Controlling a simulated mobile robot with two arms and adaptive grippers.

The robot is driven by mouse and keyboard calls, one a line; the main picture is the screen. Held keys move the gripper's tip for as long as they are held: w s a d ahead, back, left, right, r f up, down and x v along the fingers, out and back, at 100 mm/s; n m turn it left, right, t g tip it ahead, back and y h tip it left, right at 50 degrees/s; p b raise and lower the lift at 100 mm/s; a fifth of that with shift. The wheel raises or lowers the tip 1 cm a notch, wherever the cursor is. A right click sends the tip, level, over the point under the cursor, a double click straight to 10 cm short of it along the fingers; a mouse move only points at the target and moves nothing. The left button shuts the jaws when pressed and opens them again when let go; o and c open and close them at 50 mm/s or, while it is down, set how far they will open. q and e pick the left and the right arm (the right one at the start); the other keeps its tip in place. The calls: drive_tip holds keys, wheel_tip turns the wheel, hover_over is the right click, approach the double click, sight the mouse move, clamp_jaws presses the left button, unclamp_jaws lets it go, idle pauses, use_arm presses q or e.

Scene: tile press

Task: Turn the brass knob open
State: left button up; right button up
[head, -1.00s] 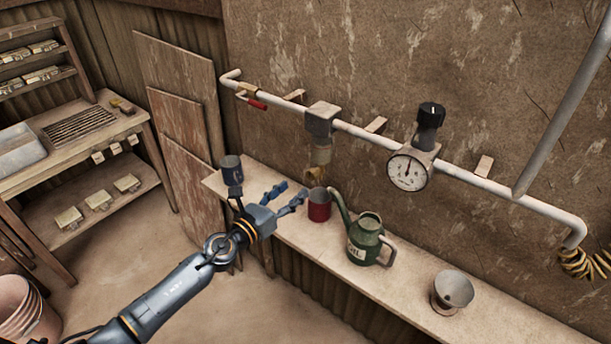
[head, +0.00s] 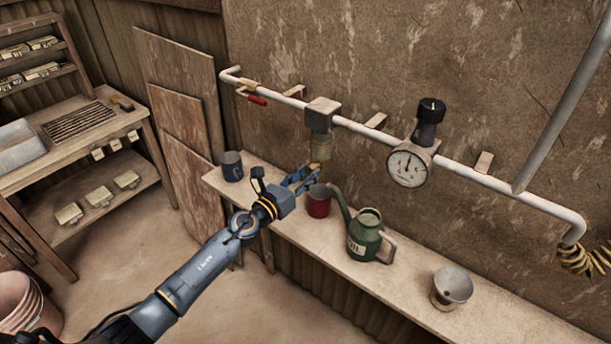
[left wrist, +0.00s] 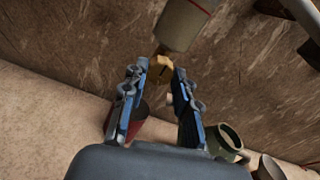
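The brass knob shows in the left wrist view (left wrist: 161,69), at the lower end of a greyish bowl (left wrist: 186,22) that hangs from the pipe. In the head view the bowl (head: 320,148) shows, but my fingers largely hide the knob. My left gripper (head: 306,178) is just below the bowl. In the left wrist view its two blue fingers (left wrist: 160,70) stand apart, one on each side of the knob. I cannot tell whether they touch it. My right gripper is not in view.
A red mug (head: 319,205) stands on the shelf (head: 408,283) close under my left gripper. A green oil can (head: 366,243), a metal cup (head: 452,287) and a dark mug (head: 232,166) share the shelf. A gauge (head: 407,168) and a red-handled valve (head: 257,100) sit on the pipe.

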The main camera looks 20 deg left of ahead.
use_arm(q)
drive_tip(key=shift+n, duration=0.4)
clamp_jaws()
drive_tip(key=n, duration=0.3)
drive_tip(key=shift+n+p, duration=0.4)
drive_tip(key=n, duration=0.4)
drive_tip(key=shift+n+p, duration=0.3)
drive_tip(key=shift+p, duration=0.05)
drive_tip(key=n, duration=0.4)
drive_tip(key=shift+p, duration=0.4)
drive_tip(key=shift+n+p, duration=0.4)
drive_tip(key=shift+n, duration=2)
drive_tip(key=o, duration=1.1)
unclamp_jaws()
